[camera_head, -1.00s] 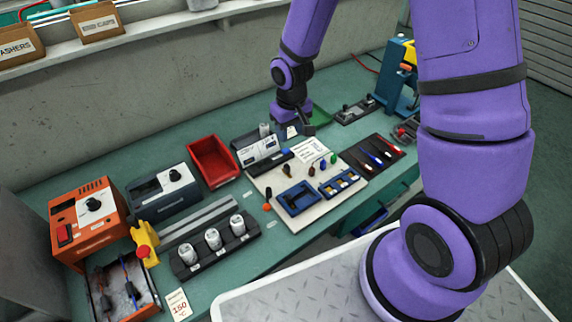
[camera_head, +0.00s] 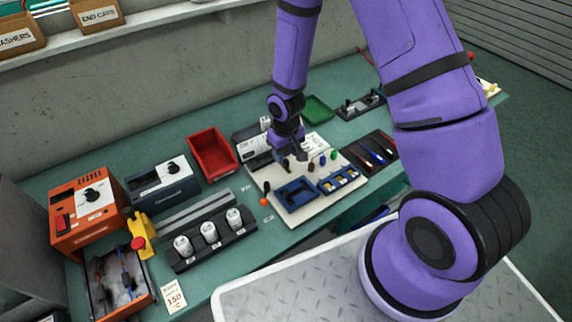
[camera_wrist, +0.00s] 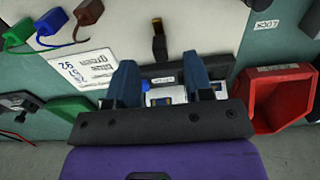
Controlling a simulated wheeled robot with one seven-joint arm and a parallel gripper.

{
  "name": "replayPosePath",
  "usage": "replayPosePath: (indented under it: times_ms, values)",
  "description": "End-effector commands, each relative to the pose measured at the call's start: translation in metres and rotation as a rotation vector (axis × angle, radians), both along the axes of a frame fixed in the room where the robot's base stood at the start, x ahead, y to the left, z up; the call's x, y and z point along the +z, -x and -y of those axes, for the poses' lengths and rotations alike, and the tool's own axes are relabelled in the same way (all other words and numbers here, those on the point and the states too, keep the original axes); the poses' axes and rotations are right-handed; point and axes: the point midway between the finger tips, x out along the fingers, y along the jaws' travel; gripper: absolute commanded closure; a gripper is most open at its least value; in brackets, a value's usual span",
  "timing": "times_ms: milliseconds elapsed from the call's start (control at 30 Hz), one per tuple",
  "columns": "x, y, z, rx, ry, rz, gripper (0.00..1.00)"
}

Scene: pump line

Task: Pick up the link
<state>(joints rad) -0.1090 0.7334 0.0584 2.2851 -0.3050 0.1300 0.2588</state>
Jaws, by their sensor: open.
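A small black and brass upright piece (camera_wrist: 160,42), which I take to be the link, stands on the white board (camera_head: 330,195). In the head view it shows small and dark (camera_head: 287,166), just below my gripper (camera_head: 299,152). In the wrist view my gripper (camera_wrist: 161,78) is open, with its two blue-grey fingers apart. The piece lies beyond the fingertips, roughly in line with the gap, and is not between them. Dark red (camera_wrist: 89,11), blue (camera_wrist: 50,20) and green (camera_wrist: 17,34) leads stand to its left in the wrist view.
A grey device (camera_head: 249,140) stands behind the board, partly hidden by my arm; its face shows between my fingers. A red bin (camera_head: 213,155) stands left of it. Blue trays (camera_head: 296,195) lie on the board. A black tool tray (camera_head: 371,150) is at right.

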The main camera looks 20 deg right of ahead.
Motion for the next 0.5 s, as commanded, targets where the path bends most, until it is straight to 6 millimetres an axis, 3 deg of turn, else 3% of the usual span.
replayPosePath:
  times_ms: [300,500]
  values:
    - [-0.039,0.000,-0.001,0.001,0.000,-0.002,0.53]
    - [-0.045,0.000,-0.001,0.000,0.000,0.000,0.53]
